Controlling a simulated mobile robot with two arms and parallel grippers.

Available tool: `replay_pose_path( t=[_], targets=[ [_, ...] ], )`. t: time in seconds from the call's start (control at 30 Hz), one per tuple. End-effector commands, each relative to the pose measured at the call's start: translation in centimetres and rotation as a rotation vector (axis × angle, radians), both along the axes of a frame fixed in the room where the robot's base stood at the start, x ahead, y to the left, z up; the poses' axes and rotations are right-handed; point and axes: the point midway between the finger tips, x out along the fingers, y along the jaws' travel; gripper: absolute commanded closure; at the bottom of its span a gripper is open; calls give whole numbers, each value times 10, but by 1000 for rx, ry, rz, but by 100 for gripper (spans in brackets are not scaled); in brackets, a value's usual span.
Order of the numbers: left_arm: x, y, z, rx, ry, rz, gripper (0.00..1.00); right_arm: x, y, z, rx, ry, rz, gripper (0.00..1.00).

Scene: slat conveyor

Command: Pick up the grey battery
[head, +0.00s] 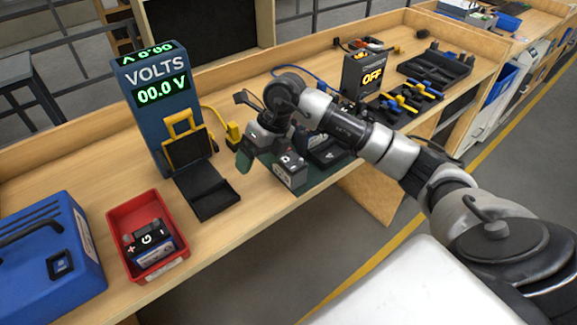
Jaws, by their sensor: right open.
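A grey battery (291,172) with a dark top and pale side sits on a dark green mat (315,183) near the front edge of the bench. My right gripper (257,158) is above and just left of it, open, with a greenish fingertip hanging on the left. My wrist hides part of the mat and what lies behind the battery. I cannot tell whether a finger touches the battery. Another battery (152,240), black-topped with a "G" label, lies in a red bin (118,215) at the left. My left gripper is not in view.
A blue volt meter (148,118) reading 00.0 V stands left, with a black open cradle (207,190) before it. A blue case (40,250) is at far left.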

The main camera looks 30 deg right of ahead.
Motion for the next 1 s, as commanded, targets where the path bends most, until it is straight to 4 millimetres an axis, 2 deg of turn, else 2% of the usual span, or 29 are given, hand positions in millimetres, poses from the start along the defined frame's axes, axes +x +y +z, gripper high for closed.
replay_pose_path(
  t=[0.03, 0.1, 0.23, 0.33, 0.6, 0.73, 0.87, 1.0],
  targets=[
    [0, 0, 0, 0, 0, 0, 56, 3, -25, 7, -107, 20, -28, 17],
    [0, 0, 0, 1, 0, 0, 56, 4, -52, 13, -231, 56, -68, 17],
    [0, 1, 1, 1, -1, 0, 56, 2, -82, 22, -358, 97, -118, 17],
    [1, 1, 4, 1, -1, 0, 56, 0, -88, 17, -387, 113, -129, 17],
    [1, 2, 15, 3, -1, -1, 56, 0, -87, -23, -385, 113, -128, 17],
    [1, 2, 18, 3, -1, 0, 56, 0, -87, -32, -384, 112, -128, 17],
    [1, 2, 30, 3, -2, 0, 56, -1, -88, -44, -383, 115, -127, 17],
    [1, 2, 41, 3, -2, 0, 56, 0, -90, -67, -382, 113, -128, 17]
  ],
)
